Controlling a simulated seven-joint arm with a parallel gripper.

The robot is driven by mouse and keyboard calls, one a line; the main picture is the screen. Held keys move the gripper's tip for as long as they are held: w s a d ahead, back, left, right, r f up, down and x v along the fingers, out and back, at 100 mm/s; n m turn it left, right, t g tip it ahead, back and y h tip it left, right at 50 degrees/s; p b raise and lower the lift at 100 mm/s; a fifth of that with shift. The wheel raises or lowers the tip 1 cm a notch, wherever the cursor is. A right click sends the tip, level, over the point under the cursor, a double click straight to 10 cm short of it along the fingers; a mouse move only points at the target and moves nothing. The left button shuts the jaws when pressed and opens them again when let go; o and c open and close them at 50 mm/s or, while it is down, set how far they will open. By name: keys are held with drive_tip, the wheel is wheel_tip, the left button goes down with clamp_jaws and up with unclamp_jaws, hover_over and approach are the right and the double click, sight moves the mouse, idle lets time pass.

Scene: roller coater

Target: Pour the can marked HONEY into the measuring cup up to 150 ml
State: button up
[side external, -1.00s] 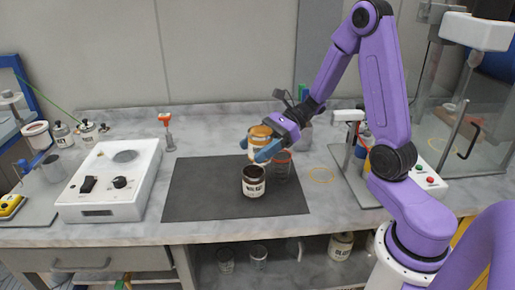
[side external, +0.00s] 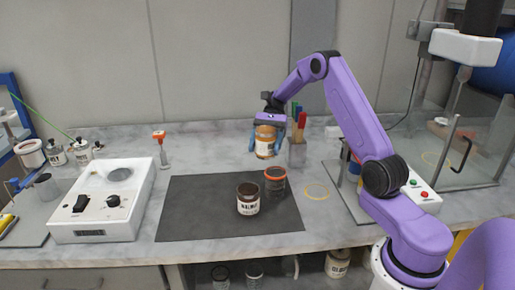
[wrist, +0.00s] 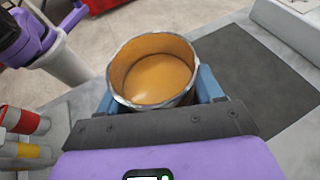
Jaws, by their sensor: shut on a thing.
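My gripper (side external: 266,146) is shut on an orange-brown can (side external: 264,152) with a pale label, whose writing I cannot read. It holds the can roughly upright in the air, above and behind the clear cup. In the wrist view the can (wrist: 152,75) is open at the top, with amber contents inside, between the blue fingers.
A dark open can (side external: 248,200) with a white label stands on the mat (side external: 195,205), close in front of the cup. A white device (side external: 105,200) is at left. The mat's left half is clear.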

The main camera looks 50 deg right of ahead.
drive_tip(key=shift+d, duration=0.35)
drive_tip(key=shift+w+d+n+t+h, duration=0.1)
drive_tip(key=shift+w+n+t+h, duration=0.3)
drive_tip(key=shift+n+t+h, duration=0.25)
drive_tip(key=n+t, duration=0.1)
drive_tip(key=w+f+t+h, duration=0.1)
drive_tip(key=shift+d+n+t, duration=0.1)
drive_tip(key=shift+n+t, duration=0.25)
drive_tip(key=shift+w+r+t, duration=0.1)
drive_tip(key=shift+t, duration=0.3)
drive_tip(key=shift+r+n+t+h, duration=0.2)
drive_tip(key=shift+n+t+h, duration=0.15)
drive_tip(key=shift+n+t, duration=0.05)
idle(0.6)
drive_tip(key=shift+w+r, duration=0.1)
drive_tip(key=shift+r, duration=0.05)
drive_tip(key=shift+r+n+t+h, duration=0.3)
drive_tip(key=shift+r+n+t, duration=0.25)
drive_tip(key=shift+t, duration=0.45)
idle(2.2)
